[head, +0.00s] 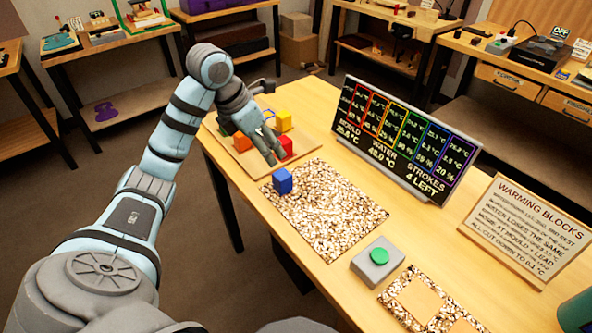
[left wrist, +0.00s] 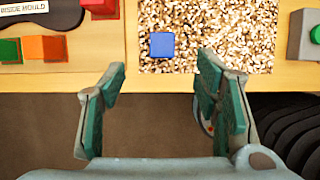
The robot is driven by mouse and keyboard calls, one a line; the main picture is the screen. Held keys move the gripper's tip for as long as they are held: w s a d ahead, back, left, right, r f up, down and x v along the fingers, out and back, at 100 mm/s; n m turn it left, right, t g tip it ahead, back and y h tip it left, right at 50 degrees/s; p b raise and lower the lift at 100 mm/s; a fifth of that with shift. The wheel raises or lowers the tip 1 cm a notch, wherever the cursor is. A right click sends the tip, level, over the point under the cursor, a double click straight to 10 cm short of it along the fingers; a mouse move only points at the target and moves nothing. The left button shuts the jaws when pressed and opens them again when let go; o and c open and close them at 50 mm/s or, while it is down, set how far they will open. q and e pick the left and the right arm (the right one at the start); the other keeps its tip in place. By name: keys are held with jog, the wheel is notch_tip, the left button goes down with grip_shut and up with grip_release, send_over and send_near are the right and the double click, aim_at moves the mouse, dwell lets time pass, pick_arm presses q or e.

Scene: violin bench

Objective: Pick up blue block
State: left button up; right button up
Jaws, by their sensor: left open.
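The blue block (head: 282,181) sits on the far left corner of the speckled wood-chip mat (head: 325,215) on the table. In the left wrist view the blue block (left wrist: 162,45) lies on the mat, ahead of the space between my fingers. My left gripper (head: 275,148) is open and empty. In the head view its fingers reach over the wooden board, near the red block. In the left wrist view the gripper (left wrist: 158,105) hangs over the table's edge, apart from the blue block. My right gripper is not in view.
A red block (head: 287,147), orange block (head: 242,142) and yellow block (head: 284,120) stand on the wooden board beside the gripper. A display panel (head: 405,140), a green button on a grey box (head: 377,260) and a warning sign (head: 528,228) stand farther right.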

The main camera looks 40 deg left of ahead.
aim_at(280, 175)
pick_arm(q)
jog(key=b+x, duration=0.1)
jog(key=x, duration=0.1)
jog(key=b+x, duration=0.1)
jog(key=x, duration=0.1)
jog(key=s+b+x, duration=0.1)
jog(key=x, duration=0.1)
jog(key=shift+w+d+f, duration=0.1)
jog(key=shift+d+f, duration=0.05)
jog(key=shift+f, duration=0.4)
jog(key=x, duration=0.6)
jog(key=shift+w+f+b, duration=0.2)
jog(key=shift+f+b, duration=0.15)
jog(key=shift+f, duration=0.05)
jog(key=c, duration=1.2)
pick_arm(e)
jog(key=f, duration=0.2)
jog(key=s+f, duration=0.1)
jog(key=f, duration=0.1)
